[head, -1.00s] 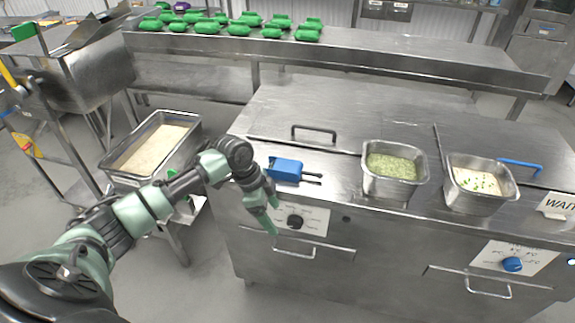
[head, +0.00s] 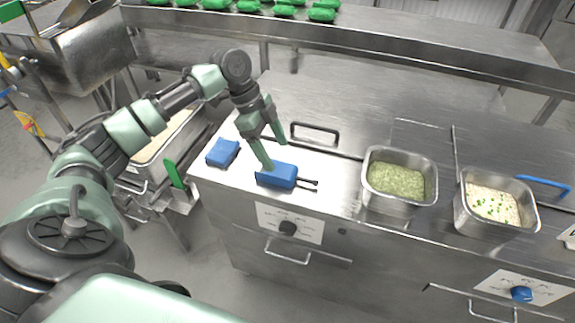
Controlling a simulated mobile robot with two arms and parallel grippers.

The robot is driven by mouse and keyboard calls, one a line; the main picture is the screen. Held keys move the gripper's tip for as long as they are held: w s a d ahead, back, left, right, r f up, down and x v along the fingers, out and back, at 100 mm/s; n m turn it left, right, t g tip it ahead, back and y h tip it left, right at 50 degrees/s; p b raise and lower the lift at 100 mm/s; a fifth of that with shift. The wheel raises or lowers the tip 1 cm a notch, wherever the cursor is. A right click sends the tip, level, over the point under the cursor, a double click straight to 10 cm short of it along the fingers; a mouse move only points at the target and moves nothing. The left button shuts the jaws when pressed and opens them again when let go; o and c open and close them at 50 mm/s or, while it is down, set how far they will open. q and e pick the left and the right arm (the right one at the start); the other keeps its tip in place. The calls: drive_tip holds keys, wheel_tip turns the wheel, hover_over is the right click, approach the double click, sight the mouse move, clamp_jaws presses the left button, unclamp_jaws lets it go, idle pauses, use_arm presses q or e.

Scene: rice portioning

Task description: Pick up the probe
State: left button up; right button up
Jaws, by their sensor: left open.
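A blue item with two thin dark prongs on its right end (head: 277,175), which looks like the probe, lies on the steel counter. A second, smaller blue block (head: 222,152) lies to its left near the counter's left edge. My left gripper (head: 275,152) is open with its green fingers pointing down. One fingertip overlaps the top edge of the pronged blue item in the picture; I cannot tell whether it touches. The other fingertip is behind and to the right of it. Nothing is held. My right gripper is not in view.
A steel pan of green food (head: 398,182) and a pan of pale food with green bits (head: 494,204) sit right. A counter handle (head: 315,133) stands close behind the gripper. A rice pan (head: 140,181) is at left, partly behind my arm. Green packs (head: 249,6) line the back shelf.

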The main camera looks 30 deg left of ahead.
sight(280, 169)
use_arm(q)
drive_tip(key=shift+s+d+f, duration=0.1)
drive_tip(key=shift+d+f, duration=0.1)
drive_tip(key=shift+f, duration=0.35)
drive_tip(key=shift+s+d+f, duration=0.1)
drive_tip(key=shift+s+f, duration=0.05)
drive_tip(key=shift+f, duration=0.15)
drive_tip(key=shift+s+d+f+p, duration=0.1)
drive_tip(key=shift+f+p, duration=0.3)
drive_tip(key=shift+f, duration=0.1)
drive_tip(key=shift+s+d+f+p, duration=0.1)
drive_tip(key=shift+f+p, duration=0.25)
drive_tip(key=shift+f, duration=0.15)
drive_tip(key=x, duration=0.2)
drive_tip(key=shift+w+f, duration=0.2)
drive_tip(key=shift+f, duration=0.35)
drive_tip(key=c, duration=1.5)
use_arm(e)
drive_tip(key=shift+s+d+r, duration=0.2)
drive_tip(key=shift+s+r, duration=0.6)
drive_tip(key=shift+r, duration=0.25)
use_arm(q)
drive_tip(key=shift+o, duration=0.2)
drive_tip(key=shift+r, duration=0.1)
